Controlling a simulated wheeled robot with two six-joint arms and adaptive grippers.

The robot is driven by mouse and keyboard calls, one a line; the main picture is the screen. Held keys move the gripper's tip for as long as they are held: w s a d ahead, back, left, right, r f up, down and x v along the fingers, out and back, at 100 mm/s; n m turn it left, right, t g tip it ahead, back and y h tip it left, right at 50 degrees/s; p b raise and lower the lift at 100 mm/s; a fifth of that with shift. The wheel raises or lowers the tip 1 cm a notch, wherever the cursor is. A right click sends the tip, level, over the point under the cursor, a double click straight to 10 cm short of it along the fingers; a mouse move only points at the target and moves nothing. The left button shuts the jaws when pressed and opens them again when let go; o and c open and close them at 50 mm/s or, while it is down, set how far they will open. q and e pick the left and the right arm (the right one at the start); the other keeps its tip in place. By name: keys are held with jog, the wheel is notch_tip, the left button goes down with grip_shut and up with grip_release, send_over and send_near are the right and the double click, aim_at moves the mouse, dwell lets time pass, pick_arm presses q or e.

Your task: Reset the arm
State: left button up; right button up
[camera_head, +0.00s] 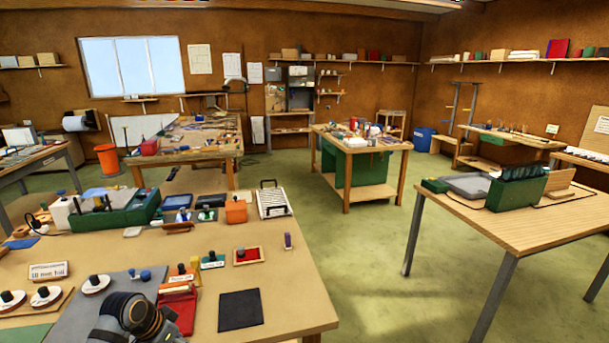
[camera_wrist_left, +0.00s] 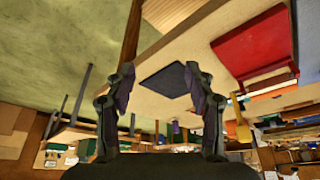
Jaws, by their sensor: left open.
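My left arm (camera_head: 135,318) shows at the bottom of the head view, over the near workbench (camera_head: 290,285); its fingers cannot be made out there. In the left wrist view, which is turned upside down, my left gripper (camera_wrist_left: 162,88) has its two dark fingers spread wide with nothing between them touching either one. A dark square mat (camera_head: 240,310) lies flat on the bench to the right of the arm and also shows beyond the fingers in the left wrist view (camera_wrist_left: 166,80). My right gripper is in neither view.
A red holder (camera_head: 178,308) stands close beside the arm. Several small knobbed tools, a red tray (camera_head: 247,256), an orange block (camera_head: 236,211) and a white rack (camera_head: 273,202) stand farther back. The bench's right side is mostly clear. A second table (camera_head: 530,212) stands right, across open floor.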

pick_arm(q)
jog(key=s+a+f+n+y+b, duration=0.1)
jog(key=s+f+n, duration=0.15)
jog(key=f, duration=0.85)
jog(key=s+a+f+n+g+b, duration=0.15)
jog(key=s+f, duration=0.25)
jog(key=f, duration=0.6)
jog(key=s+a+f+n+y+b, duration=0.1)
jog(key=s+f, duration=0.3)
jog(key=f, duration=0.7)
jog(key=s+d+f+b, duration=0.1)
jog(key=s+d+f, duration=0.1)
jog(key=s+f, duration=0.5)
jog(key=s+d+f+g+b, duration=0.1)
jog(key=s+f, duration=0.6)
jog(key=s, duration=0.7)
jog(key=s+d+f+y+b, duration=0.1)
jog(key=s+d+f, duration=0.2)
jog(key=s+f, duration=0.4)
jog(key=s, duration=0.3)
jog(key=shift+s+d, duration=0.15)
jog(key=shift+s, duration=0.25)
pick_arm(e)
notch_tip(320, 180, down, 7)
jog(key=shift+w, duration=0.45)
